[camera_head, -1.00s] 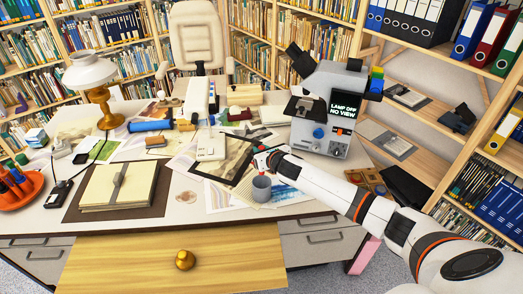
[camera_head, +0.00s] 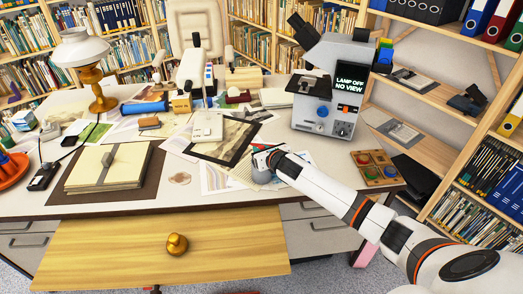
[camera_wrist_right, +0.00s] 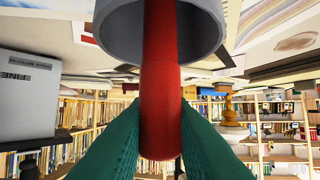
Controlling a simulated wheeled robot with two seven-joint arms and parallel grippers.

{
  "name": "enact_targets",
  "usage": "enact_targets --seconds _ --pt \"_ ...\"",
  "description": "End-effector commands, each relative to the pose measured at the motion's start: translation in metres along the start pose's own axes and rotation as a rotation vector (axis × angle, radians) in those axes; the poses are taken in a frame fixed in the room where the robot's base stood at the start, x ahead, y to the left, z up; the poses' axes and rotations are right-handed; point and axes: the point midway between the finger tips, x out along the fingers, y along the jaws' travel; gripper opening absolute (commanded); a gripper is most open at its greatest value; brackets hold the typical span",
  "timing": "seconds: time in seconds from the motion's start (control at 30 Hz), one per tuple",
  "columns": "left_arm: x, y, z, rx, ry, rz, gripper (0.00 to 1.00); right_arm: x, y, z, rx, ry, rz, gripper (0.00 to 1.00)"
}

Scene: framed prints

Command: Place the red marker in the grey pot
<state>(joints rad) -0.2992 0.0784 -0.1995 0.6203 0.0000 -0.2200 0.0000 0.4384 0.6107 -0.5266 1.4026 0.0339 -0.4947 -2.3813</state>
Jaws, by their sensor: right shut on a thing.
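The red marker (camera_wrist_right: 161,100) is held between the two green fingertips of my right gripper (camera_wrist_right: 161,128) in the right wrist view. The grey pot (camera_wrist_right: 215,12) fills the top of that upside-down view. The marker's far end overlaps the pot's dark opening and appears to be inside it. In the head view my right gripper (camera_head: 266,159) is over the pot (camera_head: 262,177) on the desk and hides much of it. The marker is hard to make out there. My left gripper is not in view.
A microscope (camera_head: 325,90) stands behind and right of the pot. A framed print (camera_head: 228,138) lies to its left. A notebook (camera_head: 108,166) and a lamp (camera_head: 92,70) are farther left. A wooden tray with coloured pieces (camera_head: 376,168) sits to the right. A drawer (camera_head: 110,250) projects in front.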

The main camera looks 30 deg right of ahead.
Motion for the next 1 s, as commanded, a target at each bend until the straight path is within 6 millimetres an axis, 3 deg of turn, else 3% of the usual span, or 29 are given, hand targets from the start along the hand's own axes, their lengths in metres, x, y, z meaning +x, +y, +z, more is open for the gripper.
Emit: enact_targets --seconds 0.47,0.5,0.6,1.0 --pt "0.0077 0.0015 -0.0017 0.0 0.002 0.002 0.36 0.0027 0.0002 0.0066 0.0 0.0 0.0 0.0" --pt "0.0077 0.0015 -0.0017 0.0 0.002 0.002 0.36 0.0027 0.0002 0.0067 0.0 0.0 0.0 0.26" --pt "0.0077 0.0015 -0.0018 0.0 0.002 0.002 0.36 0.0027 0.0002 0.0067 0.0 0.0 0.0 0.42" --pt "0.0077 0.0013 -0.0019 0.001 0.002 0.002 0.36 0.0028 0.0003 0.0067 0.0 0.0 0.0 0.45"
